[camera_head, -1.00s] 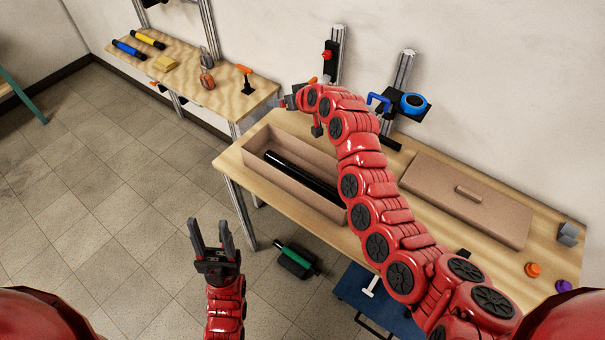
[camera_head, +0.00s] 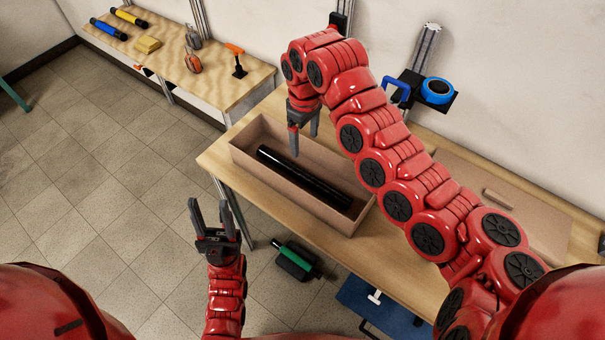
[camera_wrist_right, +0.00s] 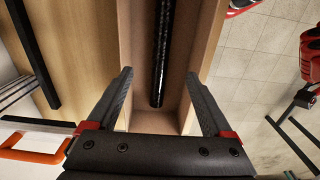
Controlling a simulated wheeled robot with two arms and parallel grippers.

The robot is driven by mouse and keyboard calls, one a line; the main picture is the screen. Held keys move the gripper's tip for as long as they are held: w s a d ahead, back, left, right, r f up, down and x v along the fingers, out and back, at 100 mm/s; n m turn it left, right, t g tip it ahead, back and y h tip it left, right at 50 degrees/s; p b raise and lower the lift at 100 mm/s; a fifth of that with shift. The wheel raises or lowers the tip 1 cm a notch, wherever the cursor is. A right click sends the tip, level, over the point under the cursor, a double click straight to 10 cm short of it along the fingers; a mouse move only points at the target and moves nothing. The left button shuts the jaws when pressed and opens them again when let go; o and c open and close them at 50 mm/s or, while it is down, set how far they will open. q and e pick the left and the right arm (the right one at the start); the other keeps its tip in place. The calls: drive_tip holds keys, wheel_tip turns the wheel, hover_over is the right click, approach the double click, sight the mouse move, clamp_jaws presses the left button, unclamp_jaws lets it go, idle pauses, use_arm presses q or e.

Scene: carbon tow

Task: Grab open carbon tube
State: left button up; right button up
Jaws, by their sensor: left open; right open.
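The carbon tube (camera_head: 310,180) is a glossy black cylinder. It lies lengthwise in an open tan box (camera_head: 262,184) on the wooden workbench. My right gripper (camera_head: 304,146) points down over the far-left part of the box, above the tube's end, open and empty. In the right wrist view the tube (camera_wrist_right: 162,60) runs up from between the open fingers of the right gripper (camera_wrist_right: 160,90), inside the box walls. My left gripper (camera_head: 210,211) is open and empty, over the floor left of the bench.
The box lid (camera_head: 500,200) lies on the bench at right, partly behind my right arm. A blue tape roll (camera_head: 438,91) hangs by the wall. A side table holds blue and yellow cylinders and tools. A green-and-black object (camera_head: 297,260) is below the bench.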

hover_over(302, 172)
drive_tip(key=f, duration=0.7)
drive_tip(key=shift+w+d+f+p, duration=0.15)
drive_tip(key=shift+d+f+p, duration=0.15)
drive_tip(key=shift+d, duration=0.1)
drive_tip(key=shift+f+p, duration=0.3)
drive_tip(key=shift+a+f, duration=0.1)
drive_tip(key=shift+f, duration=0.85)
drive_tip(key=shift+f+p, duration=0.25)
drive_tip(key=shift+p, duration=0.25)
drive_tip(key=f, duration=0.1)
drive_tip(key=f+p, duration=0.1)
drive_tip(key=f, duration=0.1)
drive_tip(key=f+p, duration=0.1)
drive_tip(key=shift+s+a+f, duration=0.2)
drive_tip(key=shift+a, duration=0.05)
drive_tip(key=shift+f, duration=0.3)
clamp_jaws()
